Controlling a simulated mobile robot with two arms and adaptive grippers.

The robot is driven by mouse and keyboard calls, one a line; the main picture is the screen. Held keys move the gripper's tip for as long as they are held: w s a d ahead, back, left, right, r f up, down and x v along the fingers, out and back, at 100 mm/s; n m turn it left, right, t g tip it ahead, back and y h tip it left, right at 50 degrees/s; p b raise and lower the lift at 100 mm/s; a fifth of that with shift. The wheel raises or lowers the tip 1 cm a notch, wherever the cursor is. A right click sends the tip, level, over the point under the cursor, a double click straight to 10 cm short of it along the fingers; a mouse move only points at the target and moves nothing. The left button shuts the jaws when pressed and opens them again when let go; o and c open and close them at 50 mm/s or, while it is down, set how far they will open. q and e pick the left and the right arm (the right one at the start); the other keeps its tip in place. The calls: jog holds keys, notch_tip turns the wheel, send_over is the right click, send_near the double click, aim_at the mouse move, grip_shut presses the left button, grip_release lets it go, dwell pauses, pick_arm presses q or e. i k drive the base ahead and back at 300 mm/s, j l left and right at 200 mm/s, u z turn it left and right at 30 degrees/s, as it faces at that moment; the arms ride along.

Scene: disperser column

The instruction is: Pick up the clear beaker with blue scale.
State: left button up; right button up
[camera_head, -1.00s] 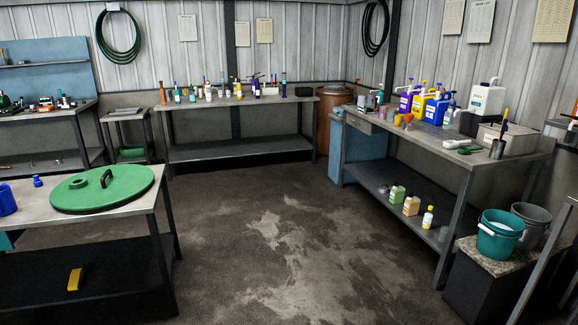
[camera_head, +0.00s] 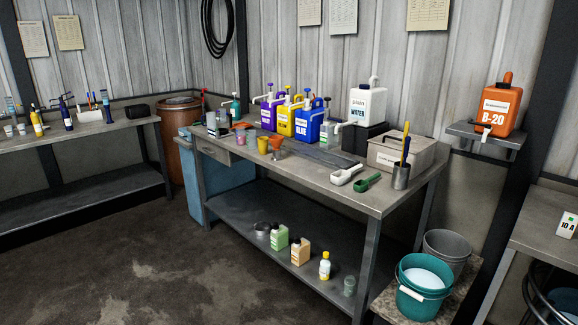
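I cannot pick out for certain a clear beaker with a blue scale. A small, clear-looking container (camera_head: 349,286) stands on the lower shelf at its right end; a blue scale cannot be made out on it. Small cups, one pinkish (camera_head: 240,137) and one yellow (camera_head: 262,145), stand on the top of the middle workbench (camera_head: 310,181). Neither of my grippers shows in the head view.
Purple (camera_head: 268,114), yellow (camera_head: 287,118) and blue (camera_head: 308,127) pump jugs and a white water jug (camera_head: 368,104) stand along the bench's back. Scoops (camera_head: 347,174) lie near its front. Buckets (camera_head: 424,287) stand at the lower right. Floor on the left is clear.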

aim_at(240, 139)
jog(key=i+l+u, duration=0.15)
jog(key=i, duration=0.35)
jog(key=i+l+u, duration=0.15)
jog(key=i, duration=0.35)
jog(key=i+l+u, duration=0.2)
jog(key=i, duration=0.25)
jog(key=i+j, duration=0.2)
jog(key=i, duration=0.2)
jog(key=l+z, duration=0.05)
